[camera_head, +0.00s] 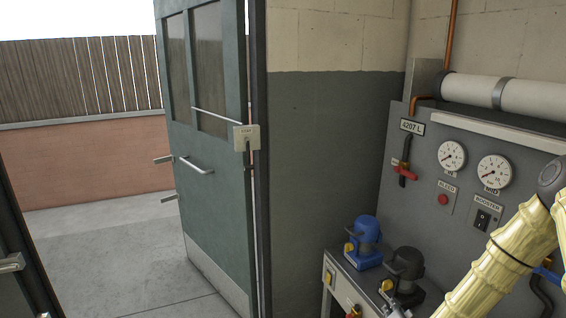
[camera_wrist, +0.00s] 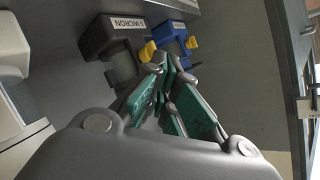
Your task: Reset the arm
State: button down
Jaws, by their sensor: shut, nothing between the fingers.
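My arm (camera_head: 508,254) comes in from the right edge in the head view, in front of the grey panel. My gripper (camera_wrist: 168,66) shows in the wrist view with grey and green fingers. Its fingertips are together and nothing shows between them. In the head view only a small grey part near the bottom edge may be the gripper, by the black unit. The black unit (camera_wrist: 110,38), marked "5 MICRON", and the blue unit (camera_wrist: 172,38) with yellow knobs lie beyond the fingertips. I cannot tell whether the fingers touch either.
The grey panel (camera_head: 405,200) carries gauges (camera_head: 452,155), a red-handled valve (camera_head: 405,171) and a switch (camera_head: 483,219). The blue unit (camera_head: 363,240) and black unit (camera_head: 404,268) stand below it. A green door (camera_head: 215,200) stands open at left, with clear floor (camera_head: 110,250) beyond.

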jog(key=s+a+f+n+g+y, duration=0.2)
jog(key=s+a+f+n+g, duration=0.15)
jog(key=s+a+f, duration=0.45)
jog(key=s+f+n+g, duration=0.1)
jog(key=s+f+g, duration=0.2)
jog(key=s, duration=0.9)
jog(key=s+a+f+n+g+b, duration=0.1)
jog(key=s+f+g, duration=0.3)
jog(key=s, duration=0.8)
jog(key=s+a+f+n+g+b, duration=0.1)
jog(key=s+f+n+g, duration=0.2)
jog(key=s, duration=0.9)
notch_tip(320, 180, down, 3)
jog(key=shift+a+f+h, duration=0.2)
jog(key=shift+a+h, duration=0.05)
jog(key=shift+h, duration=0.15)
jog(key=shift+g, duration=0.25)
